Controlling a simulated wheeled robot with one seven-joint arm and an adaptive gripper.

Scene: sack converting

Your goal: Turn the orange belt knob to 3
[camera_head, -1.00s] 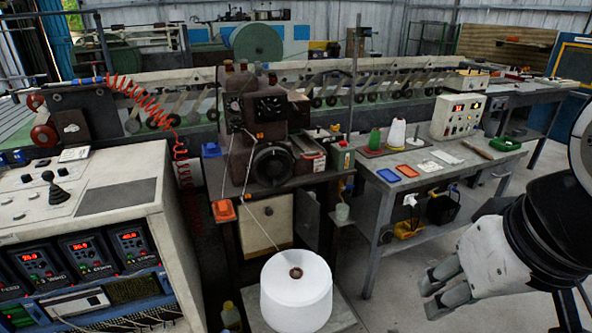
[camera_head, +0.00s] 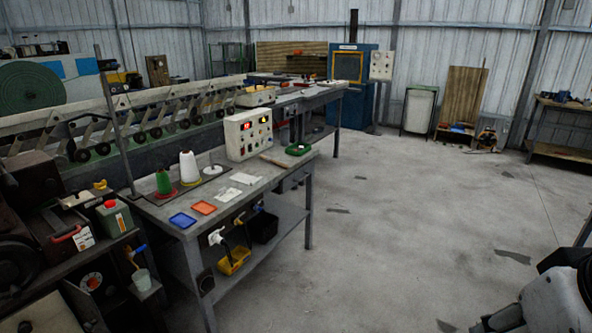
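No knob that I can clearly identify as the orange belt knob shows now. A small round orange-red thing with a pale patch (camera_head: 91,282) is on the dark lower part of the machine at the left; I cannot tell whether it is a knob, and no numbers are readable. A white control box (camera_head: 248,135) with a red display and small coloured buttons stands on the workbench (camera_head: 237,196). My gripper (camera_head: 497,320) is at the bottom right corner, cut off by the frame edge, far from the machine and the bench. Its fingertips are not clear.
The bench holds a green cone (camera_head: 163,182), a white cone (camera_head: 189,168), a blue tray (camera_head: 183,220) and an orange tray (camera_head: 204,207). A yellow bin (camera_head: 234,261) is on its lower shelf. Open concrete floor (camera_head: 400,210) lies to the right. A blue cabinet (camera_head: 352,90) stands at the back.

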